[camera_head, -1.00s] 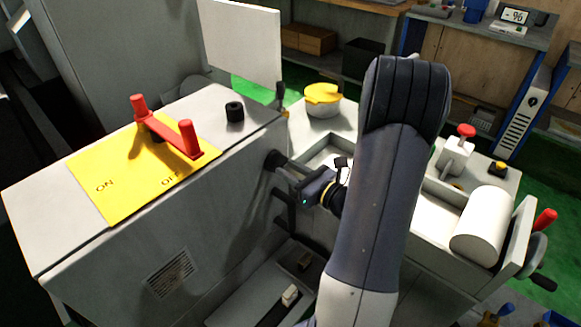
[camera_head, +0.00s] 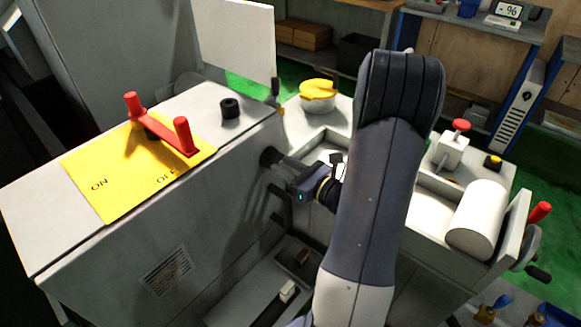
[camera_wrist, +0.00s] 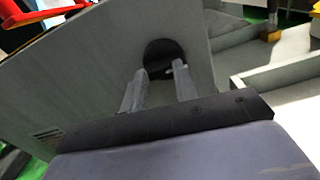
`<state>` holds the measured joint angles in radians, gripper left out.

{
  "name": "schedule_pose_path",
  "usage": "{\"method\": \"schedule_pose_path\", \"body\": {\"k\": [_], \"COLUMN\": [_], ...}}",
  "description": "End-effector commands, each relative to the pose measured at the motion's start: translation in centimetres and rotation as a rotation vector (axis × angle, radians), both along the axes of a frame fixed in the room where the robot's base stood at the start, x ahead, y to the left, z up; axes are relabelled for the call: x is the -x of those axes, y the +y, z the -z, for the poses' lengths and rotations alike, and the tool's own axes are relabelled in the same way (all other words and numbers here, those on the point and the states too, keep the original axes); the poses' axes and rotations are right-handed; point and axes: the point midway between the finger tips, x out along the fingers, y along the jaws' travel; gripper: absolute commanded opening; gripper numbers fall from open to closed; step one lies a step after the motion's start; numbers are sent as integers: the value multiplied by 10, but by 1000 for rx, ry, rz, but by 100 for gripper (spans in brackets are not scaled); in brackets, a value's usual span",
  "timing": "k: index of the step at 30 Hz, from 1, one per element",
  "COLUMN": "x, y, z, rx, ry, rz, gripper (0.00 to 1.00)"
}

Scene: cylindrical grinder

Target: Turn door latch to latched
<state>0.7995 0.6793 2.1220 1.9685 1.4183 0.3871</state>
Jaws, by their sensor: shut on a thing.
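The door latch (camera_head: 268,157) is a dark round knob on the side wall of the grey cabinet, near its right edge. In the wrist view it shows as a black disc (camera_wrist: 162,52) just beyond the fingertips. My gripper (camera_head: 280,161) reaches it from the right, low beside the cabinet. In the wrist view the two grey fingers of my gripper (camera_wrist: 159,78) stand on either side of the latch's narrow part and hold it. The fingers partly hide the latch, and its exact turn angle cannot be told.
A yellow ON/OFF plate (camera_head: 98,190) with a red lever (camera_head: 160,125) sits on the cabinet top, near a black knob (camera_head: 230,108). A yellow-lidded pot (camera_head: 318,96) stands behind my gripper. A white cylinder (camera_head: 477,220) is at the right. A trough lies below.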

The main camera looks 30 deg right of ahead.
Motion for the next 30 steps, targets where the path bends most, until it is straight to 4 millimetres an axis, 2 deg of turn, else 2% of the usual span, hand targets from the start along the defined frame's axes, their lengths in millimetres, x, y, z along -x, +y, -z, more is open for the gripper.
{"method": "schedule_pose_path", "body": {"k": [1,8,9,11,12,17,30], "x": [-9,-9,-9,-9,-2,1,32], "y": [-2,-2,-2,-2,0,-2,-13], "z": [-11,-11,-11,-11,-6,-5,0], "rx": [14,14,14,14,2,2,0], "ry": [-35,-35,-35,-35,-14,-11,-2], "rz": [-4,-4,-4,-4,-2,0,2], "gripper": [5,5,31,36,36,36,36]}}
